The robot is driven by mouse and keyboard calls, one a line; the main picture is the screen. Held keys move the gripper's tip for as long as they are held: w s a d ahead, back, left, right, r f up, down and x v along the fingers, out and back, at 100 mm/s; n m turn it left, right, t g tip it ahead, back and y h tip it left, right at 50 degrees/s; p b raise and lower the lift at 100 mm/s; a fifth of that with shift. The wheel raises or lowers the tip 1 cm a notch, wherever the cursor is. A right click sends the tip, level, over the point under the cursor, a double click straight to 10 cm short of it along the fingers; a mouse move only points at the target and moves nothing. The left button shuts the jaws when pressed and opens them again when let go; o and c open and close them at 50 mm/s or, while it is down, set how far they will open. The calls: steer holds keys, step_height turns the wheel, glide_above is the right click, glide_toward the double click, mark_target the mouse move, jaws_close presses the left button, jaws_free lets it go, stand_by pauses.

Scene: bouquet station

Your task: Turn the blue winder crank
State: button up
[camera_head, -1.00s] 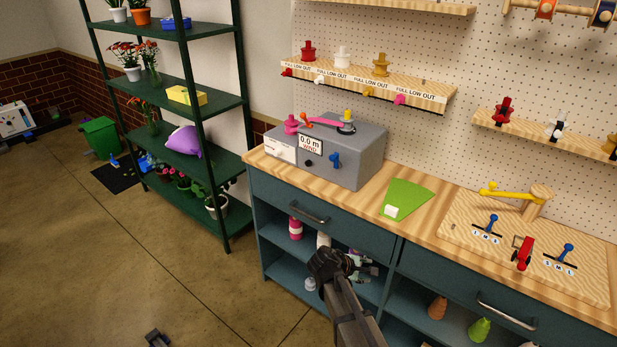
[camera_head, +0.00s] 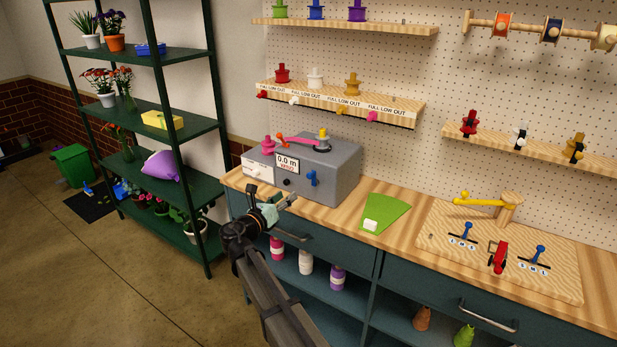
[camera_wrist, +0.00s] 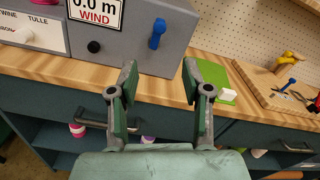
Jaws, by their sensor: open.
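The blue winder crank (camera_head: 312,178) is on the front face of the grey winder box (camera_head: 340,172), right of a black knob. In the wrist view the blue crank (camera_wrist: 157,33) stands roughly upright beyond the fingertips. My gripper (camera_head: 284,202) is in front of the counter edge, below and left of the crank. In the wrist view my gripper (camera_wrist: 160,80) has its two fingers spread, nothing between them, apart from the crank.
The box carries a "0.0 m WIND" display (camera_head: 287,163). A green mat (camera_head: 387,212) with a white block lies right of it. A wooden board (camera_head: 470,262) with small levers is farther right. A drawer handle (camera_wrist: 105,125) juts out below the counter.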

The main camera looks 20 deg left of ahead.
mark_target(309, 178)
steer(key=w+d+p, duration=0.1)
steer(key=w, duration=0.3)
steer(key=w+d+p, duration=0.1)
steer(key=w, duration=0.4)
steer(key=w+p, duration=0.1)
steer(key=w, duration=0.4)
steer(key=shift+w+d+p, duration=0.15)
steer(key=shift+d+p, duration=0.25)
jaws_close()
